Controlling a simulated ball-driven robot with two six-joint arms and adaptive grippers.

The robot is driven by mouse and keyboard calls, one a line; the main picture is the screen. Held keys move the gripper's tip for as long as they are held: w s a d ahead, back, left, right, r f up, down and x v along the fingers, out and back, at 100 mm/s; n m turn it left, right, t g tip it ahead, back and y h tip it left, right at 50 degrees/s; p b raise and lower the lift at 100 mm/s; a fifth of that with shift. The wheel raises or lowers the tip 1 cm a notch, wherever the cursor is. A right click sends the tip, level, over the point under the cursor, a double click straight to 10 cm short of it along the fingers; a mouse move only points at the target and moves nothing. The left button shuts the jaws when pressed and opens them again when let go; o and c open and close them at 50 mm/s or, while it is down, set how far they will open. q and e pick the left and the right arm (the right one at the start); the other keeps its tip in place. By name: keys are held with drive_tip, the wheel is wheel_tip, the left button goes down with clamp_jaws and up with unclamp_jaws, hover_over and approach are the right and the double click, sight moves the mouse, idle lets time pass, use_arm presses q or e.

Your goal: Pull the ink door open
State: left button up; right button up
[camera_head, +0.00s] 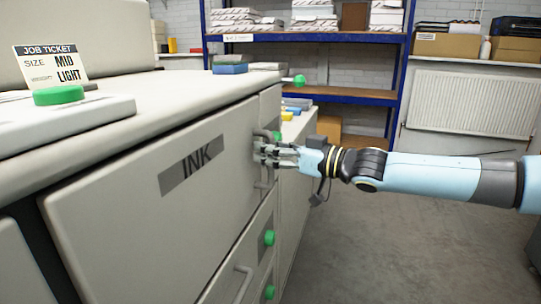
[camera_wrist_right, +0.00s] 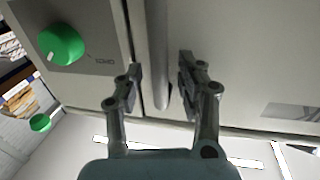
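The ink door (camera_head: 120,220) is a pale grey cabinet panel marked INK on a grey label (camera_head: 191,166). It looks shut, in line with the cabinet front. Its upright bar handle (camera_head: 263,184) is near the door's right edge, partly hidden by my right gripper (camera_head: 264,151). In the right wrist view the right gripper (camera_wrist_right: 158,82) is open, with a finger on either side of the grey handle bar (camera_wrist_right: 156,55). A gap shows between the bar and the right-hand finger. My left gripper is not in view.
Green knobs (camera_head: 269,238) sit on the panel right of the door; one also shows in the right wrist view (camera_wrist_right: 61,45). A job ticket (camera_head: 50,64) and a green knob (camera_head: 58,95) are on top. Blue shelving (camera_head: 310,37) stands behind. The floor (camera_head: 400,245) at right is clear.

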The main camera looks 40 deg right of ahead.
drive_tip(key=shift+c, duration=0.2)
clamp_jaws()
idle(0.4)
